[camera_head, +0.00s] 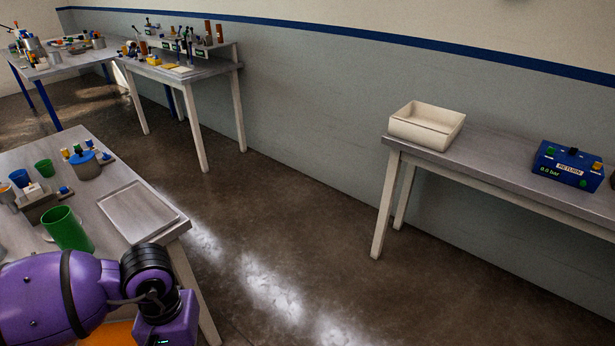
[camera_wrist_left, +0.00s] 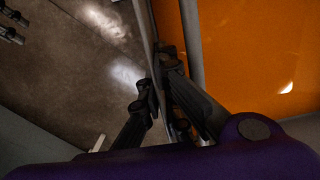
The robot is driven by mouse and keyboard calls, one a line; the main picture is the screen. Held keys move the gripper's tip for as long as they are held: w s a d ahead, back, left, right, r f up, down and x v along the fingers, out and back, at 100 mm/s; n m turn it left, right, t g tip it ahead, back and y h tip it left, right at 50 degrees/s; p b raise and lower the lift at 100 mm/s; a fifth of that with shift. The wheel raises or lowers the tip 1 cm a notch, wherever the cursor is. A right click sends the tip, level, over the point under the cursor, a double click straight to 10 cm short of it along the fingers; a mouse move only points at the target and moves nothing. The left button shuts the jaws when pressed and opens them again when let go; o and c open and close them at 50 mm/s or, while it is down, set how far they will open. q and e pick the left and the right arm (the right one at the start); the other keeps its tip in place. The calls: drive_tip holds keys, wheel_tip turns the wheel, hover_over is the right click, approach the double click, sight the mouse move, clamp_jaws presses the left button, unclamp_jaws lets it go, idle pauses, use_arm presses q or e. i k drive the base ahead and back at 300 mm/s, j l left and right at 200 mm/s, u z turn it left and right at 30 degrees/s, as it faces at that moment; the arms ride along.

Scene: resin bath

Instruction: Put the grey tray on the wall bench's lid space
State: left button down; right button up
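A flat grey tray (camera_head: 140,210) with a low rim lies on the near table, by its right edge. The wall bench (camera_head: 490,165) stands at the right, with bare top between a cream bin and a blue box. My left arm comes in at the lower left of the head view, in front of the table; its fingers are outside that view. In the left wrist view my left gripper (camera_wrist_left: 160,90) has its dark fingers beside a thin grey edge (camera_wrist_left: 148,35). I cannot tell what that edge belongs to or whether the fingers grip it. My right gripper is not in view.
The cream bin (camera_head: 425,127) and blue RETURN box (camera_head: 566,165) stand on the wall bench. A green cup (camera_head: 67,230) and several small containers crowd the near table (camera_head: 120,180). Open floor (camera_head: 290,235) lies between table and bench. An orange panel (camera_wrist_left: 255,50) shows in the wrist view.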

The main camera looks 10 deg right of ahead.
sight(488, 151)
drive_tip(key=l+z, duration=0.1)
drive_tip(key=l, duration=0.3)
drive_tip(key=i+l+z, duration=0.1)
drive_tip(key=l, duration=0.3)
drive_tip(key=i+l+z, duration=0.15)
drive_tip(key=l, duration=0.25)
drive_tip(key=i+l+z, duration=0.1)
drive_tip(key=l, duration=0.3)
drive_tip(key=i+l+z, duration=0.1)
drive_tip(key=l, duration=0.25)
drive_tip(key=i+l+z, duration=0.1)
drive_tip(key=l, duration=0.25)
drive_tip(key=i+l+z, duration=0.15)
drive_tip(key=i+l, duration=0.2)
drive_tip(key=l, duration=0.15)
drive_tip(key=i+l, duration=0.15)
drive_tip(key=l, duration=0.25)
drive_tip(key=i+l+z, duration=0.1)
drive_tip(key=l, duration=0.25)
drive_tip(key=i, duration=0.1)
